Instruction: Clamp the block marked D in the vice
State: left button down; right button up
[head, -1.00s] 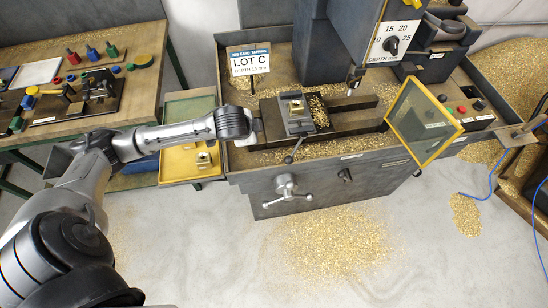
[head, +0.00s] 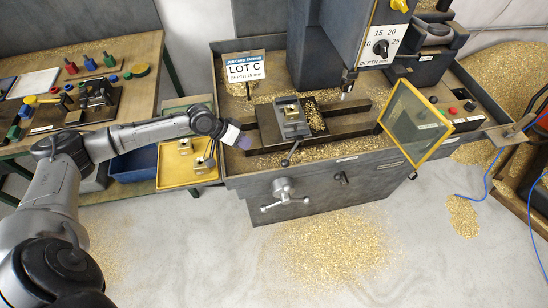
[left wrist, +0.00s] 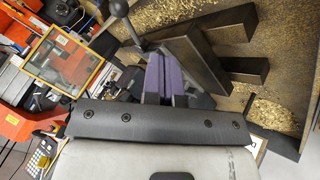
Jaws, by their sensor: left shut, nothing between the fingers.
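The vice (head: 293,128) stands on the drill table with a brass block (head: 288,110) at its jaws. I cannot read a letter on it or tell how tightly it sits. Its lever (head: 290,155) points to the front. More brass blocks (head: 184,147) (head: 201,166) lie in the yellow tray (head: 170,180) to the left; their marks are too small to read. My left gripper (head: 244,141) is left of the vice, apart from it, shut and empty. Its purple fingers (left wrist: 166,78) are together in the left wrist view. My right gripper is not in view.
The drill press head (head: 362,40) hangs above, right of the vice. A yellow-framed guard (head: 416,122) stands open at the right. A card reading LOT C (head: 245,70) is behind. Brass chips cover the table and floor. A bench (head: 130,90) with tools is at the left.

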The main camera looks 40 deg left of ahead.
aim_at(292, 151)
pick_arm(q)
jog(key=shift+f, duration=0.1)
jog(key=w+d+f, duration=0.5)
jog(key=d+f, duration=0.1)
jog(key=d, duration=0.2)
jog(key=shift+d+f, duration=0.15)
jog(key=shift+f, duration=0.25)
jog(key=shift+w, duration=0.1)
dwell(0.4)
